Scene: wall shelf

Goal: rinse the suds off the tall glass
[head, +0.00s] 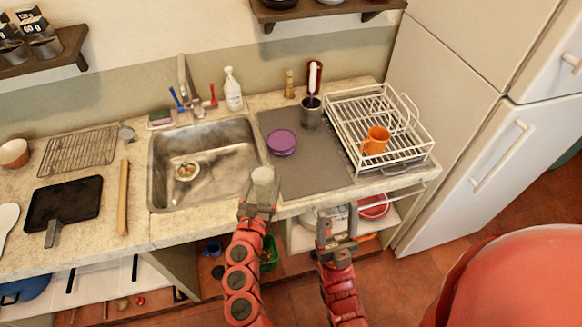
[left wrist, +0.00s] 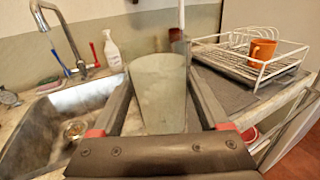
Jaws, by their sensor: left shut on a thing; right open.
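The tall glass (head: 262,180) is a pale, cloudy tumbler held upright at the right front corner of the sink. My left gripper (head: 260,208) is shut on it. In the left wrist view the glass (left wrist: 158,92) stands between the two fingers, with a whitish, clouded wall. The steel sink (head: 158,170) has a drain toward its left. My right gripper (head: 338,240) is open and empty in front of the counter, below the grey mat.
A purple lid or bowl (head: 282,141) and a dark cup (head: 311,112) stand on the grey mat (head: 310,175). A white dish rack (head: 420,150) holds an orange mug (head: 375,142). A soap bottle (head: 232,90) stands behind the sink. A black tray (head: 65,203) lies left.

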